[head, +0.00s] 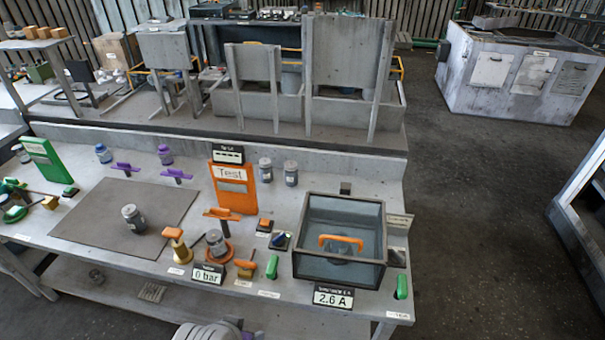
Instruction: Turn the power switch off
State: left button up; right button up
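I cannot tell for sure which part is the power switch, as the small labels are unreadable. A green handle (402,287) stands upright at the right end of the bench, beside the glass tank. Another green handle (272,267) stands left of the tank. A small switch with a blue lever (279,240) on a dark base sits between the orange "Test" panel (233,188) and the tank. A display below the tank (313,297) reads 2.6 A. Neither gripper can be made out; a pale rounded shape shows at the bottom edge.
The glass tank (340,205) has an orange handle inside. A display (208,274) reads 0 bar. Grey jars, orange-handled parts and purple-handled parts stand on the bench (80,190). A grey mat (90,215) lies left, mostly clear. Open floor (480,200) is to the right.

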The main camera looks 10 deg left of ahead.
aim_at(279, 241)
jog(key=i+j+u, duration=0.1)
jog(key=j+u, duration=0.15)
jog(key=j, duration=0.2)
jog(key=i+j+u, duration=0.15)
jog(key=j+u, duration=0.15)
jog(key=j, duration=0.15)
jog(key=i+l, duration=0.15)
jog(key=i, duration=0.25)
